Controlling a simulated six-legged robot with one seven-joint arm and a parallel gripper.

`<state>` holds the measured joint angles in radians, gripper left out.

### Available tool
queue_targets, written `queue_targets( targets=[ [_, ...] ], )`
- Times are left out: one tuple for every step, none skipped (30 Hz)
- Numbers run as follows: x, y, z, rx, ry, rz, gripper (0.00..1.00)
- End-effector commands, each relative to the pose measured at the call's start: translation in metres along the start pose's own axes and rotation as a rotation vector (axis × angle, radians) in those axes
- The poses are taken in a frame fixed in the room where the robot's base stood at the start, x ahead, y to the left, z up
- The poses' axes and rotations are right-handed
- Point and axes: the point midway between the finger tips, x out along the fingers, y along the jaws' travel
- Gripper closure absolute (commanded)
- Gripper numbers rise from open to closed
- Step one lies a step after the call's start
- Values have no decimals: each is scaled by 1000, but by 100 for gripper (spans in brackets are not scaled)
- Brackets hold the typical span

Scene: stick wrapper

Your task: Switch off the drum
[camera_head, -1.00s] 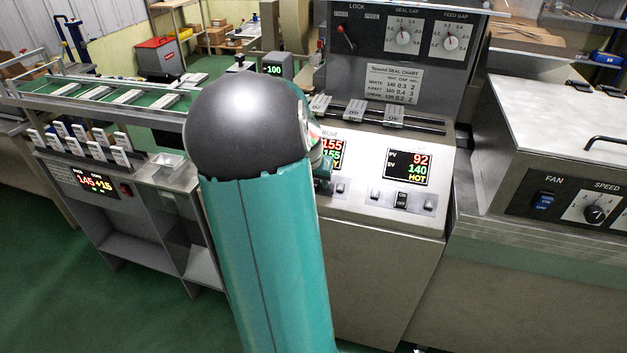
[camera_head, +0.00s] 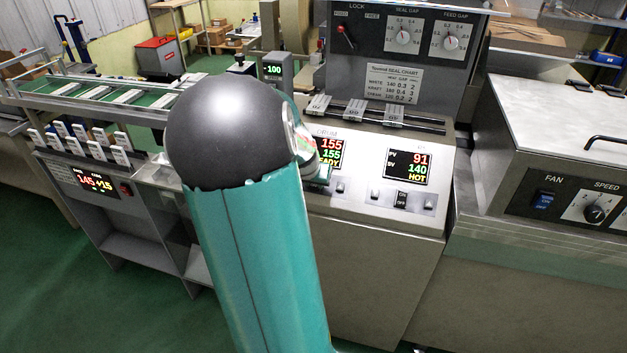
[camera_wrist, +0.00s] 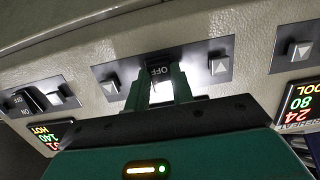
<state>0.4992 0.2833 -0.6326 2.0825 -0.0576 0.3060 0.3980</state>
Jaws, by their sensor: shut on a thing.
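In the wrist view, seen upside down, a dark rocker switch (camera_wrist: 160,69) marked OFF sits mid-panel between two square silver knobs. My gripper (camera_wrist: 162,82) is at this switch, its two fingers closed in against it. My gripper's body hides the display beyond the switch. In the head view my arm hides the gripper and this switch.
A neighbouring display (camera_head: 408,167) reads 91, 140, HOT, with its own ON/OFF rocker (camera_head: 401,199) below. In the wrist view another display (camera_wrist: 298,103) reads 24, 80, COOL. Silver knobs (camera_wrist: 220,66) flank the gripped switch closely. A fan switch (camera_head: 544,200) stands farther right.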

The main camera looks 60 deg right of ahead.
Motion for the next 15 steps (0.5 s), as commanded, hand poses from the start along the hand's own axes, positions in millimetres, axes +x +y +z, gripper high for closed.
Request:
queue_targets(
  targets=[
    [1,0,2,-3,19,3,99],
    [1,0,3,-4,32,3,99],
    [1,0,3,-3,50,3,99],
    [2,0,4,-3,61,3,99],
    [2,0,4,-3,73,3,99],
    [2,1,4,-3,89,3,99],
    [2,0,5,-3,99,3,99],
    [3,1,6,-2,110,2,99],
    [4,1,7,-3,124,3,99],
    [4,0,7,-3,135,2,100],
    [4,1,8,-2,145,4,99],
    [5,1,8,-2,158,4,99],
    [5,1,9,-2,168,3,99],
    [5,1,9,-1,179,4,99],
    [5,1,10,-2,193,4,99]
  ],
)
